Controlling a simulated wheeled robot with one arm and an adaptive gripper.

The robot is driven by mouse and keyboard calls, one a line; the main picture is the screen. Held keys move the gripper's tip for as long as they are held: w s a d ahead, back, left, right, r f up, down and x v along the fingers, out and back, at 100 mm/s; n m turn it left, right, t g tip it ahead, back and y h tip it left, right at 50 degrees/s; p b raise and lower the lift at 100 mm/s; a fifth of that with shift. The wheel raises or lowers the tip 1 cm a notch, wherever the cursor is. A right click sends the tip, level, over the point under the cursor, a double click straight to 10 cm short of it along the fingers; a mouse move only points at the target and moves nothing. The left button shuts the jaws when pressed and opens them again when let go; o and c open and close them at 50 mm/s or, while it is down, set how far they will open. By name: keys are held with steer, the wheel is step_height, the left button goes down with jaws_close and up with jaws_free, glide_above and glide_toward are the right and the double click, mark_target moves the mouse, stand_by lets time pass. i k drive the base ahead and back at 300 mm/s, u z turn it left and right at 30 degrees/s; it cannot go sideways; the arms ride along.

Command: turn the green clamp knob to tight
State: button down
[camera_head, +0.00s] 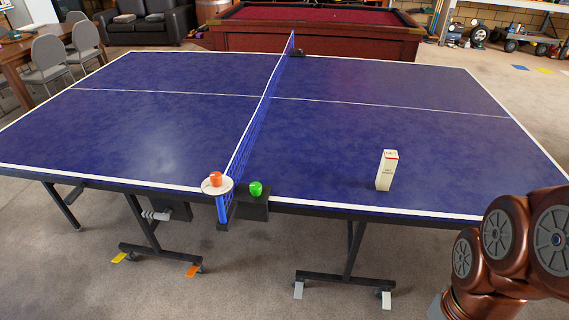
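The green clamp knob (256,188) sits on a black clamp block (254,208) at the near edge of the blue ping-pong table, just right of the net (246,140). I cannot tell from here which way the knob is turned. An orange knob (215,179) stands on a round white disc (217,187) to its left, at the near end of the net. My arm shows at the lower right, well away from the green knob. My gripper is not in view.
A white box (387,170) stands upright on the near right half of the table (330,150). A red pool table (315,40) is behind. Chairs (50,55) and a brown table stand at the left.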

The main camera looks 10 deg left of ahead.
mark_target(255, 187)
steer(key=u, duration=0.05)
steer(key=k, duration=0.55)
steer(key=z, duration=0.2)
steer(key=i, duration=0.65)
steer(key=u, duration=0.75)
steer(key=i, duration=0.6)
steer(key=u, duration=0.7)
